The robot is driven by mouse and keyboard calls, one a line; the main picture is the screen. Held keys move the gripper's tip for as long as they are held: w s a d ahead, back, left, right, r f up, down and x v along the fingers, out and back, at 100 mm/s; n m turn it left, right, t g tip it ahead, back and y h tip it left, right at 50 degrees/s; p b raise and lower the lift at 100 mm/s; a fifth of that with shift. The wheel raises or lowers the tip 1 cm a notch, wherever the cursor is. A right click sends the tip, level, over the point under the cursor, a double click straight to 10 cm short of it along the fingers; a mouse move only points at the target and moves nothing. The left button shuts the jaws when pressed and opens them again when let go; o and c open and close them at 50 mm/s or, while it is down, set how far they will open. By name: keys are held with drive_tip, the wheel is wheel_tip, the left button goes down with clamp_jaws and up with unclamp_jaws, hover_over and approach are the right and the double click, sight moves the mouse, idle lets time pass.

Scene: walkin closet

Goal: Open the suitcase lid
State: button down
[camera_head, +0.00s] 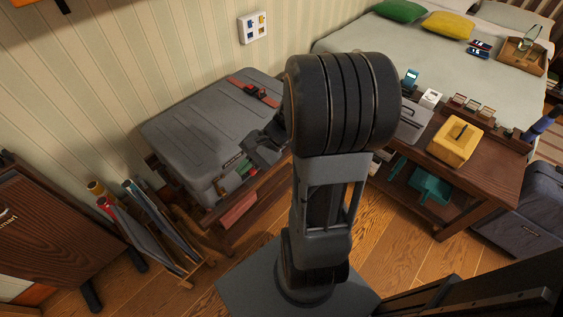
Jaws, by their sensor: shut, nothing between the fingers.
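A grey, ribbed suitcase (195,125) lies flat on a low wooden rack against the striped wall. A red strap with a black buckle (258,91) lies across the right part of its lid. The lid looks down or nearly so; I cannot tell whether it is slightly ajar. My gripper (257,150) is shut and empty at the front right edge of the suitcase. My arm hides part of the gripper and the suitcase's right end. I cannot tell if the fingers touch the lid.
A wooden bench (480,165) with a yellow box (455,142) stands to the right. A bed (400,50) is behind it. A rack of leaning boards (160,225) stands close to the suitcase's left front. Some wooden floor (405,240) is clear at right.

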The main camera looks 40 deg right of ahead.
drive_tip(key=w+d+f+m+t+h+b, duration=0.2)
drive_tip(key=d+f+m+t+h+b, duration=0.4)
drive_tip(key=d+f+m+t+b, duration=1.15)
drive_tip(key=w+d+f+m+p, duration=0.2)
drive_tip(key=w+d+m, duration=0.2)
drive_tip(key=w, duration=0.7)
drive_tip(key=shift+w+f+t+h, duration=0.2)
drive_tip(key=shift+w+t+h, duration=0.2)
drive_tip(key=shift+t, duration=0.05)
drive_tip(key=shift+d, duration=0.1)
